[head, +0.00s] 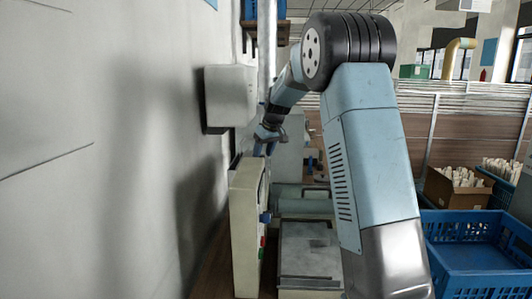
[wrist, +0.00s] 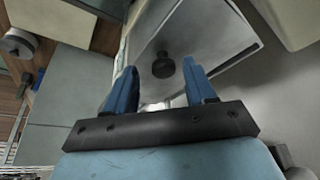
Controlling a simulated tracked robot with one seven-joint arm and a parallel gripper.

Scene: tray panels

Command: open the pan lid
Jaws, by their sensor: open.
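A light grey flat panel that looks like the pan lid (wrist: 212,35) fills the upper middle of the wrist view. A dark round knob (wrist: 163,66) stands out from it. My gripper (wrist: 159,72) is open, its two blue fingers apart, with the knob appearing between and beyond the fingertips. I cannot tell how far the knob is from the fingers, and no contact shows. In the head view my gripper (head: 265,141) is small, above the far end of a cream box by the wall. The knob cannot be made out there.
The cream box (head: 243,235) with coloured buttons stands close to the left wall. A grey flat-topped unit (head: 310,250) is beside it. A grey wall box (head: 231,96) hangs near my gripper. A blue crate (head: 470,258) and a cardboard box (head: 440,192) are at the right.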

